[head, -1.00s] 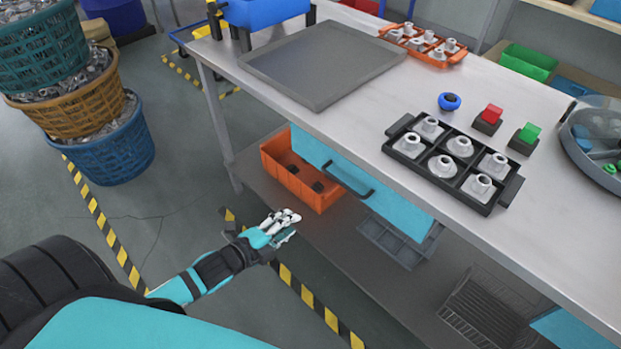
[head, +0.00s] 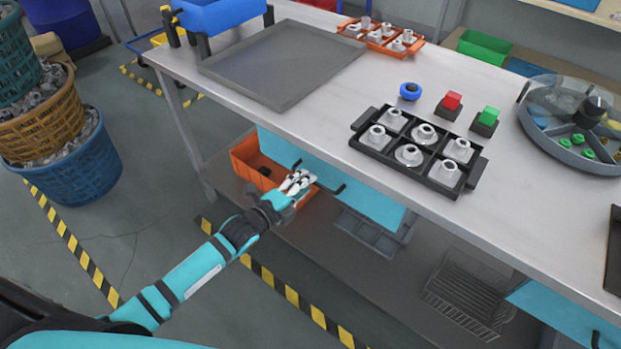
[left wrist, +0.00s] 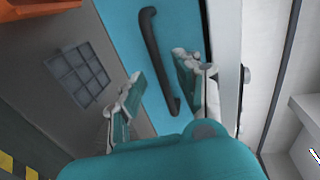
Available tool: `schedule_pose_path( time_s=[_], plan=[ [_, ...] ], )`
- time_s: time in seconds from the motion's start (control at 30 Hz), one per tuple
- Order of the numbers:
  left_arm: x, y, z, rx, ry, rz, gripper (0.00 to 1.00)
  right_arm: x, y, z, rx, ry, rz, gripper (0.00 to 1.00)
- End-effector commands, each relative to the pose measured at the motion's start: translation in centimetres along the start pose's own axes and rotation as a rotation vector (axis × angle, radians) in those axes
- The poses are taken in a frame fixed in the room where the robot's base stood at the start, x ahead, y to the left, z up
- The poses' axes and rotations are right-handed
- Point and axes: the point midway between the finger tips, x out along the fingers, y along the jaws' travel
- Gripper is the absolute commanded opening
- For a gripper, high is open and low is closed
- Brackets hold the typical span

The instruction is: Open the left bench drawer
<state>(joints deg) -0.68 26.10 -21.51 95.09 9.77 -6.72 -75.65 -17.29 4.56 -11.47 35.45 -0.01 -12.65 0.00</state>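The left bench drawer (head: 374,203) has a teal front under the bench top and looks shut. Its dark bar handle (head: 340,188) is partly hidden behind my left gripper in the head view. My left gripper (head: 300,182) is at the drawer front, by the handle. In the left wrist view the teal drawer front (left wrist: 183,28) fills the middle, and the handle (left wrist: 153,50) runs lengthwise between the two spread fingers of the left gripper (left wrist: 157,72). The fingers are open and do not appear closed on the handle. My right gripper is not in view.
The bench top (head: 310,120) carries a grey tray (head: 285,65), a black tray of metal parts (head: 420,150) and buttons. Below the bench are an orange bin (head: 243,157), a grey divided tray (head: 370,235) and a wire rack (head: 470,295). Baskets stand at left.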

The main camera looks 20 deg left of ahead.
Motion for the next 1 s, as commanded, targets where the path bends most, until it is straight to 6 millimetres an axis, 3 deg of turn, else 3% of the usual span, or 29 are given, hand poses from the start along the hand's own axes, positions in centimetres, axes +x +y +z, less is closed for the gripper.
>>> schedule_pose_path(
  time_s=[0.2, 0.57, 0.83, 1.0],
  plan=[
    [2.7, 0.0, 0.0, 0.0, 0.0, -0.001, 0.34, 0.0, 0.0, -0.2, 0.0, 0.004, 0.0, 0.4],
    [3.2, 0.0, 0.0, 0.0, 0.0, 0.0, 0.34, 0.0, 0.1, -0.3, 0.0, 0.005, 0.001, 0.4],
    [3.2, 0.0, 0.0, 0.0, 0.0, 0.0, 0.02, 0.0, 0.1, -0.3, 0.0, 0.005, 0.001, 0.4],
    [3.2, 0.0, 0.0, 0.0, 0.0, 0.0, 0.0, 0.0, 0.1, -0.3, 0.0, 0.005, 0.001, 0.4]
  ],
)
